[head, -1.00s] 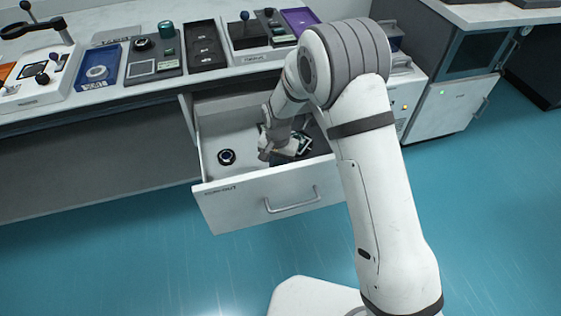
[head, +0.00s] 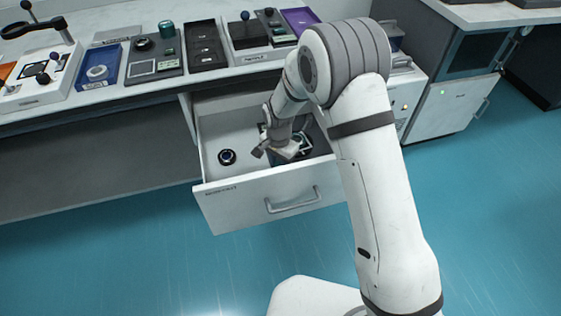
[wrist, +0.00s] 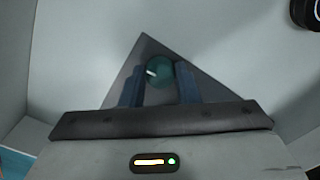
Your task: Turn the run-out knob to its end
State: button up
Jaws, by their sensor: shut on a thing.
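The run-out knob (wrist: 158,72) is a small round teal knob on a dark grey plate (wrist: 146,48) inside the open drawer. My gripper (head: 281,155) reaches down into the right part of the drawer. In the wrist view its two blue fingers stand on either side of the knob, shut on it. The plate's corner points up in that view, so the gripper sits turned at an angle to the plate. In the head view my gripper and wrist hide the knob, and no mark of its turn position can be read.
The white drawer (head: 235,190) is pulled out, its front and handle facing me. A round black piece (head: 227,157) lies on the left of its floor, with bare floor between. Above it, the bench (head: 108,99) carries several trays and devices.

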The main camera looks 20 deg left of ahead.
aim_at(280, 164)
jog(key=o, duration=0.7)
jog(key=shift+w+d, duration=0.1)
jog(key=shift+d, duration=0.1)
jog(key=shift+o, duration=1.3)
jog(key=shift+a, duration=0.1)
notch_tip(280, 164, up, 8)
jog(key=shift+f+p, duration=0.1)
jog(key=shift+p, duration=0.6)
